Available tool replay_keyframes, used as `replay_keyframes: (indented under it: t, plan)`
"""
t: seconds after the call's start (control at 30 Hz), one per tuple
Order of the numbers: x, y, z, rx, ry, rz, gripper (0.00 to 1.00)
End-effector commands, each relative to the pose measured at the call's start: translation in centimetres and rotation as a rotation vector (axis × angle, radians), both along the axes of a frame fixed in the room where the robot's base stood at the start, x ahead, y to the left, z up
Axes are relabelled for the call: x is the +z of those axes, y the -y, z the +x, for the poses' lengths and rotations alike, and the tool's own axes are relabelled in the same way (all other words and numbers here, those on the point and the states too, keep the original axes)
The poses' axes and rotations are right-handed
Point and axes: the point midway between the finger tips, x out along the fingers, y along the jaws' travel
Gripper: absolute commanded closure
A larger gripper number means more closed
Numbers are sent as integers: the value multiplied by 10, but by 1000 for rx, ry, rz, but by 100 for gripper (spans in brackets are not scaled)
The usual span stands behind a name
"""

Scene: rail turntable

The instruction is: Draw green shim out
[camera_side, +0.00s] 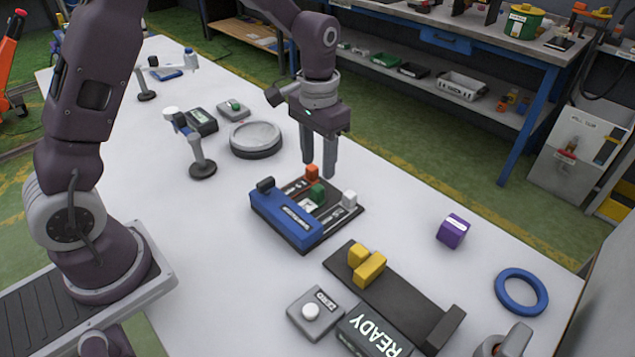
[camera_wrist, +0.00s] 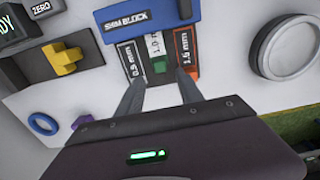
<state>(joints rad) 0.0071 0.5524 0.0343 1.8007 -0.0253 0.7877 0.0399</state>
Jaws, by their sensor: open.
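The blue shim block (camera_side: 285,219) lies on the white table, with three shims in its slots, marked by orange (camera_side: 311,172), green (camera_side: 317,191) and white (camera_side: 349,198) tabs. The green shim's tab also shows in the wrist view (camera_wrist: 159,65), in the middle slot, whose label is partly readable as 1.0. My gripper (camera_side: 318,172) is open and empty. In the wrist view its fingers (camera_wrist: 160,78) frame the green tab on left and right. The side view shows the fingertips close to the tabs; I cannot tell their exact height. The white tab is hidden in the wrist view.
A round grey dish (camera_side: 256,139) stands behind the block. A dark rail with a yellow piece (camera_side: 369,268) and a READY box (camera_side: 374,333) lie in front. A purple cube (camera_side: 453,230) and a blue ring (camera_side: 521,291) sit at right. The table between is clear.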

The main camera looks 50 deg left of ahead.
Motion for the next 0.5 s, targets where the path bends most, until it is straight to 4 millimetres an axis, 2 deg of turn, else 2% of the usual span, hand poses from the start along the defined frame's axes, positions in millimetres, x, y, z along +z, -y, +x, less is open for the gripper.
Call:
replay_keyframes:
  t: [0.2,0.3,0.5]
  plan:
    - [-42,0,-2,1,-7,0,56]
    - [-57,0,-1,1,-4,0,56]
    - [-66,0,-1,1,-2,0,56]
